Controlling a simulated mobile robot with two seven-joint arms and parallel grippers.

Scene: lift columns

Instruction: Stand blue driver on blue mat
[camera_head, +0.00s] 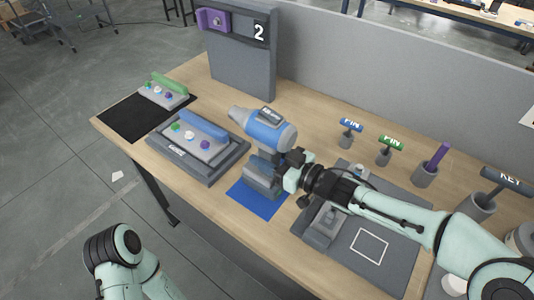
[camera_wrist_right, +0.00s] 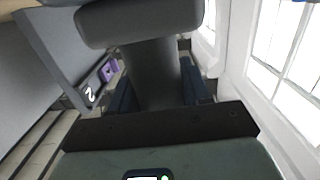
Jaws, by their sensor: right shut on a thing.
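The blue driver (camera_head: 268,132), with a grey handle and base, is upright over the blue mat (camera_head: 250,203) near the table's front edge. My right gripper (camera_head: 282,168) comes in from the right and is shut on the driver's handle. In the right wrist view the grey handle (camera_wrist_right: 152,72) stands between the dark fingers. The driver's base covers the back part of the mat; I cannot tell whether it touches the mat. My left gripper is out of view; only part of the left arm shows at lower left.
A grey tray (camera_head: 168,151) with a blue-handled block lies left of the mat. A black mat (camera_head: 122,118) with a green-handled block is farther left. A grey panel marked 2 (camera_head: 240,70) stands behind. Several holders with pins and a key (camera_head: 482,207) stand at right. A grey board (camera_head: 392,262) lies under my right arm.

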